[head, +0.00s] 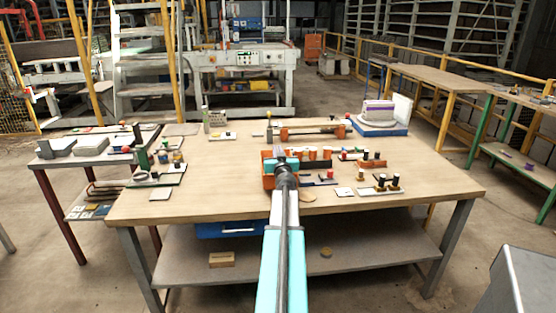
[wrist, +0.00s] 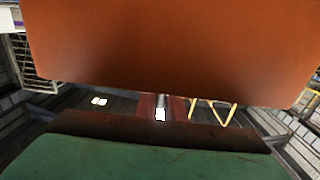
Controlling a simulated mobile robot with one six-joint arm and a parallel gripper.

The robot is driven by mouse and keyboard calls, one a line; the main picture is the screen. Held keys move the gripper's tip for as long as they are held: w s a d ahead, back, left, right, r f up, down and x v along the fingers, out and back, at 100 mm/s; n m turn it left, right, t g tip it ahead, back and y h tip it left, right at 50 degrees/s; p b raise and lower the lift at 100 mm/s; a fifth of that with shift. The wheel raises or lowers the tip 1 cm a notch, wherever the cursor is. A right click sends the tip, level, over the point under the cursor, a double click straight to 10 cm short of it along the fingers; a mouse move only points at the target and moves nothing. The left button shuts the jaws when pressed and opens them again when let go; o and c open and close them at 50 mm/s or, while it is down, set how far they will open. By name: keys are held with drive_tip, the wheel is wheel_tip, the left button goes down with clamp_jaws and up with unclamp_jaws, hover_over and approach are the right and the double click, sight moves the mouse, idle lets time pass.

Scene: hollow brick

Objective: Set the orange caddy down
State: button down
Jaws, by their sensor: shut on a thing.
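The orange caddy (head: 267,182) is at the middle of the wooden table (head: 228,180), mostly hidden behind my gripper (head: 281,163) in the head view. Orange parts of it show to the left of my wrist. My gripper is shut on it. In the wrist view a broad orange panel (wrist: 170,45), which looks like the caddy, fills the top of the picture. A dark brown edge and a green surface (wrist: 140,160) lie along the bottom. I cannot tell whether the caddy touches the table.
Orange and white cups (head: 313,154) and small parts stand just right of the caddy. A board with black-topped pegs (head: 380,188) is at the right front. A blue tray (head: 380,128) is at the back right, a green-based fixture (head: 160,172) at the left. Bare wood shows left of the caddy.

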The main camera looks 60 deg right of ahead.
drive_tip(key=shift+f+b, duration=1.75)
drive_tip(key=shift+b, duration=0.5)
drive_tip(key=c, duration=1.8)
unclamp_jaws()
drive_tip(key=shift+f, duration=0.1)
drive_tip(key=shift+c, duration=0.2)
drive_tip(key=shift+r, duration=0.2)
drive_tip(key=p+v, duration=0.1)
drive_tip(key=v, duration=1.1)
drive_tip(key=shift+p, duration=0.3)
drive_tip(key=shift+o, duration=0.4)
